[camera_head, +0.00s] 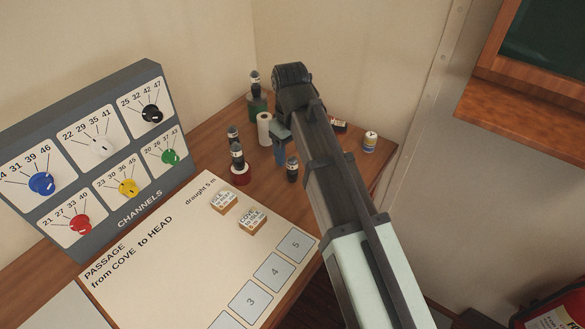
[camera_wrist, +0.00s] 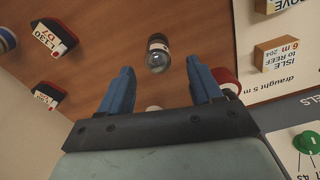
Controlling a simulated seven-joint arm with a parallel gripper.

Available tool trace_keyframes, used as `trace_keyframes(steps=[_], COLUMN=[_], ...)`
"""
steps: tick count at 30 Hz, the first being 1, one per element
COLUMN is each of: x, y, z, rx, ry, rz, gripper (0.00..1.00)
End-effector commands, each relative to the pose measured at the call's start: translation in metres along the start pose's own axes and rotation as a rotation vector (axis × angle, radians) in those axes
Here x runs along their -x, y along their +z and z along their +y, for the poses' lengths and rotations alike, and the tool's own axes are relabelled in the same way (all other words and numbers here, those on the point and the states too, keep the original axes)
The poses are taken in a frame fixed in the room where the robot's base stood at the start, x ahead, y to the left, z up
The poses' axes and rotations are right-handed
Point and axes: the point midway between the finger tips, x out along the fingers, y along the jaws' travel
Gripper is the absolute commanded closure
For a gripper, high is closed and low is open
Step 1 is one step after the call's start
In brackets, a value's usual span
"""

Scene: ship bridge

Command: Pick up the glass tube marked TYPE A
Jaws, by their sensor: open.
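My gripper (camera_wrist: 160,70) points down over the desk, its blue fingers apart with nothing held between them. In the wrist view a small dark tube with a glassy end and a pale label (camera_wrist: 158,54) lies beyond the fingertips, roughly centred between them. It appears to be the dark tube standing alone (camera_head: 292,170) in the head view, beside my gripper (camera_head: 280,152). Other similar tubes are a tube on a red base (camera_head: 237,154), a tube behind it (camera_head: 233,133) and a tube on a green base (camera_head: 254,82). No TYPE A marking is readable.
A white cylinder (camera_head: 264,130) stands near my gripper. A white bottle (camera_head: 370,142) and dark labelled blocks (camera_wrist: 55,38) are on the other side. Wooden blocks (camera_head: 252,219) lie on the passage board (camera_head: 180,270). The channels panel (camera_head: 150,195) rises at left; walls close the back.

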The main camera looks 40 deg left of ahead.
Motion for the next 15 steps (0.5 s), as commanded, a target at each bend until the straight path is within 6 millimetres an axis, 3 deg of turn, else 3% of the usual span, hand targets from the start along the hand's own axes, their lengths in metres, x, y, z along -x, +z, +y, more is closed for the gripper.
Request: trace_keyframes(steps=[4, 15], x=[-0.017, -0.032], y=[0.001, 0.002], z=[0.0, 0.001], rx=[-0.001, -0.002], ry=[0.0, 0.001], rz=[0.0, 0.0], gripper=[0.36, 0.36])
